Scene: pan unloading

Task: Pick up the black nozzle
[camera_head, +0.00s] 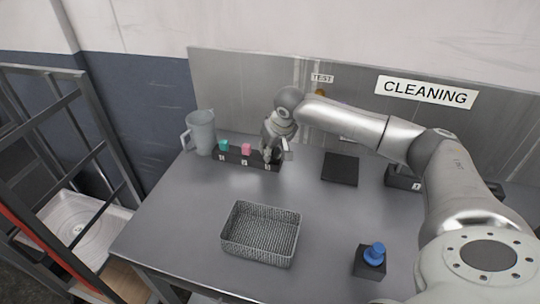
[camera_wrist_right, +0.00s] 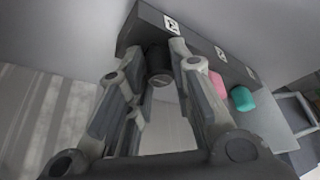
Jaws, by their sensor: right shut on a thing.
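The black nozzle (camera_wrist_right: 158,62) is between the fingertips of my right gripper (camera_wrist_right: 155,52) in the right wrist view. It is at the end slot of a dark numbered rack (camera_wrist_right: 205,45), and I cannot tell whether it is still seated. In the head view my right gripper (camera_head: 272,153) reaches down at the right end of the rack (camera_head: 231,158) and mostly hides the nozzle. The fingers are shut on it. A pink nozzle (camera_head: 246,149) and a teal nozzle (camera_head: 223,145) stand in the other slots. My left gripper is not in view.
A grey jug (camera_head: 201,132) stands left of the rack. A wire basket (camera_head: 261,234) sits mid-table, with a blue-topped piece on a black block (camera_head: 370,262) to its right. A black flat pad (camera_head: 340,169) lies right of the gripper. A wall rises behind the table.

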